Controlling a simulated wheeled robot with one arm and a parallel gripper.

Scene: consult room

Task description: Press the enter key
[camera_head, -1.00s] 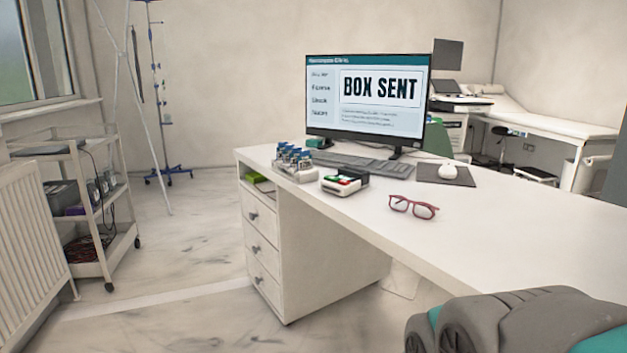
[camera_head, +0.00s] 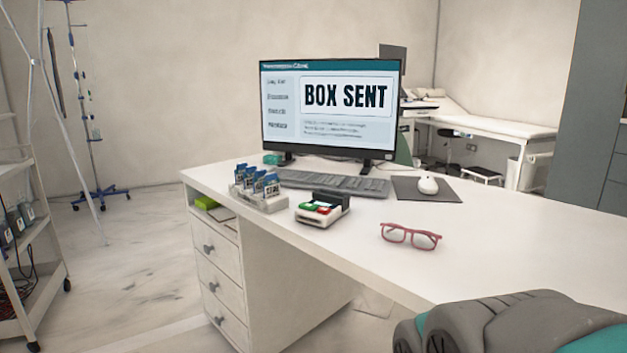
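The grey keyboard (camera_head: 330,182) lies on the white desk (camera_head: 480,240) in front of the monitor (camera_head: 331,112), which reads "BOX SENT". Its single keys are too small to tell apart, so I cannot pick out the enter key. A small device (camera_head: 322,209) with a green and a red part stands in front of the keyboard. A grey and teal part, likely of my own arm, shows at the bottom right. My gripper's fingers are not in view.
A rack of blue-topped items (camera_head: 258,190) stands at the desk's left end. Red glasses (camera_head: 411,236) lie near the front edge. A white mouse (camera_head: 428,185) sits on a dark pad (camera_head: 440,195). The floor left of the drawers is clear; a trolley (camera_head: 28,240) stands further left.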

